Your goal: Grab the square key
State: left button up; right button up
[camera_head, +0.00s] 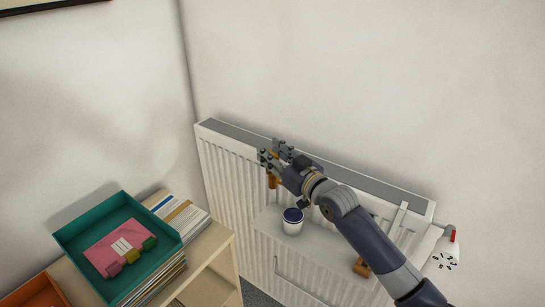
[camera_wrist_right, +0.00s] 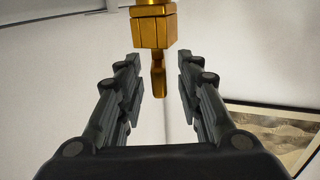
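A gold-coloured piece with a square block and a narrow shank, which looks like the square key (camera_wrist_right: 154,32), shows at the top of the right wrist view. Its shank hangs down between the fingertips with a gap on both sides. My right gripper (camera_wrist_right: 158,75) is open around that shank. In the head view my right gripper (camera_head: 270,158) is at the radiator's upper left, with the gold piece (camera_head: 272,181) showing below the fingers; part of it is hidden. Another small gold-brown object (camera_head: 361,267) lies lower right, partly beside my arm. My left gripper is not in view.
The white radiator (camera_head: 222,165) stands against the wall. A white jar with a dark blue lid (camera_head: 292,220) stands on a white ledge before it. A teal tray (camera_head: 72,239) and papers (camera_head: 180,216) sit on a wooden shelf at left.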

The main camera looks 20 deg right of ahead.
grip_shut()
